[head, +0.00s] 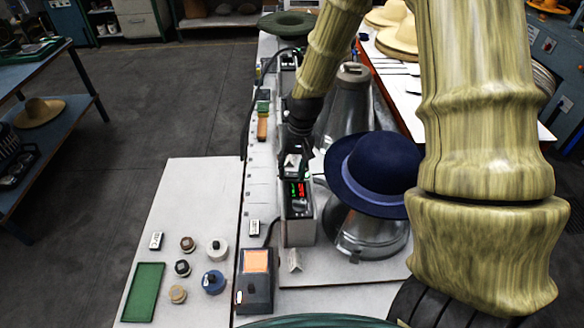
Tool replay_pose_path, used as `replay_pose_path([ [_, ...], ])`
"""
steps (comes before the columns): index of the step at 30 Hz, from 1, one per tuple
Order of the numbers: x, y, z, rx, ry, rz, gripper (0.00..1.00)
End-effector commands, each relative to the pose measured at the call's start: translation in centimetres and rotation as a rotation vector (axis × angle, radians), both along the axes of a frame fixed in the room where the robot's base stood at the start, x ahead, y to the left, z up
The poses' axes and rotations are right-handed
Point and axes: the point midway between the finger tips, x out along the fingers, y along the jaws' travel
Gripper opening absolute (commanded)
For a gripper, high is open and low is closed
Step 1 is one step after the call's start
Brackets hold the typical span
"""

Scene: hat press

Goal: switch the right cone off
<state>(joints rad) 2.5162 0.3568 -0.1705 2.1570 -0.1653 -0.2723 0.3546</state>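Two grey metal cones stand on the pale bench. The nearer cone (365,232) carries a dark blue felt hat (372,172) with a lighter band. The farther cone (345,108) is bare and partly hidden by my arm. The picture does not settle which is the right one. A control box (299,226) with lit red and green digits stands just left of the nearer cone. My dark gripper (296,170) points down at the top of this box, close above it or touching. Its fingers look close together, but the gap is unclear. Any switch there is hidden.
A grey device with an orange screen (256,262) stands in front of the box. A board on the left holds several knobs and a green tray (145,291). A green hat (287,24) lies at the bench's far end. Open floor (160,105) is on the left.

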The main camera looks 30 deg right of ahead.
Motion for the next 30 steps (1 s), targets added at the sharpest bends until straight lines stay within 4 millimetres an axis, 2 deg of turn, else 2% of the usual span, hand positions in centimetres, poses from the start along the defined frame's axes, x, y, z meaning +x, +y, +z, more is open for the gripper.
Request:
replay_pose_path([
  [1, 0.00, 0.00, 0.01, 0.000, 0.000, 0.000, 0.24],
  [3, -0.01, -0.01, 0.01, 0.000, 0.000, 0.000, 0.13],
  [30, 0.20, 0.13, 0.04, -0.085, 0.051, 0.000, 0.14],
])
